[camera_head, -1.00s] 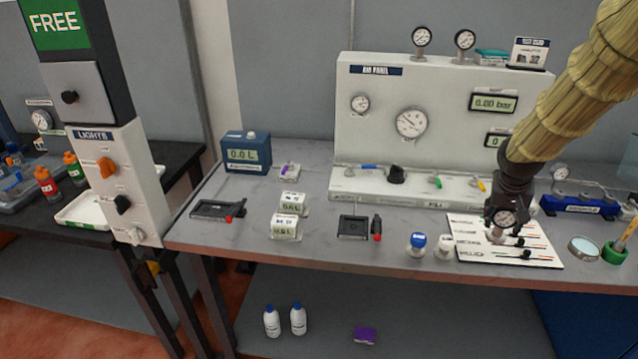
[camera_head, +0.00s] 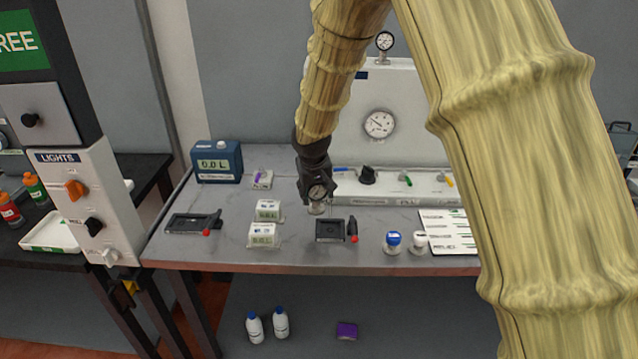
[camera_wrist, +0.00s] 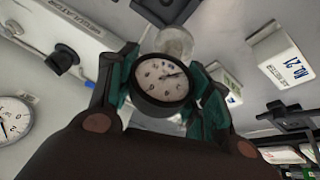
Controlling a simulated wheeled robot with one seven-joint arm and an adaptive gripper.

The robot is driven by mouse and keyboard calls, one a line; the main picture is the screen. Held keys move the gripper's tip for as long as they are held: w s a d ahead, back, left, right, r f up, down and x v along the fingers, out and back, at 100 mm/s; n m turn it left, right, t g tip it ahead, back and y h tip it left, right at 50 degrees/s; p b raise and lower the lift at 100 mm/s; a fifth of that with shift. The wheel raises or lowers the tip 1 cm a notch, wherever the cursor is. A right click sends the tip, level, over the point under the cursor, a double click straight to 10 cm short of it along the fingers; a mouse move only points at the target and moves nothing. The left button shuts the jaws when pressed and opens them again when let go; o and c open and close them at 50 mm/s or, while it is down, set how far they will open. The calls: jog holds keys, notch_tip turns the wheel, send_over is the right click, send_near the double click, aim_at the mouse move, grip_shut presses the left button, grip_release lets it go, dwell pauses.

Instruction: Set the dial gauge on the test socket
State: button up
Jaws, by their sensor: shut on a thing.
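The dial gauge (camera_head: 317,192), with a round white face and black rim, is held in my gripper (camera_head: 316,183) above the table, just in front of the panel's left end. In the wrist view the dial gauge (camera_wrist: 162,80) faces the camera between the teal pads of my gripper (camera_wrist: 163,88). A pale round fitting (camera_head: 317,208) shows just below the gauge; I cannot tell whether it is part of the gauge. I cannot make out the test socket; the panel's left end is partly hidden behind my gripper.
The white air panel (camera_head: 405,100) stands behind, with a valve ledge (camera_head: 425,188). A black tray (camera_head: 330,230) with a red-tipped lever, white display boxes (camera_head: 268,210) and a blue-capped jar (camera_head: 393,242) stand nearby. My arm hides the right side.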

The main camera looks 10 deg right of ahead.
jog(key=shift+s+d+f+n+y+p, duration=0.1)
jog(key=shift+s+d+f+n+p, duration=0.25)
jog(key=shift+d+f, duration=0.35)
jog(key=shift+s+d+f+n+y+p, duration=0.1)
jog(key=shift+s+d+f+n+p, duration=0.3)
jog(key=shift+f, duration=0.55)
jog(key=shift+s+d+f+n+y+p, duration=0.1)
jog(key=shift+s+d+f+n+p, duration=0.25)
jog(key=shift+d+f, duration=0.4)
jog(key=shift+a+f, duration=0.1)
jog(key=shift+s, duration=0.2)
jog(key=shift+f+b, duration=0.3)
jog(key=shift+f, duration=0.3)
dwell(0.8)
jog(key=o, duration=0.9)
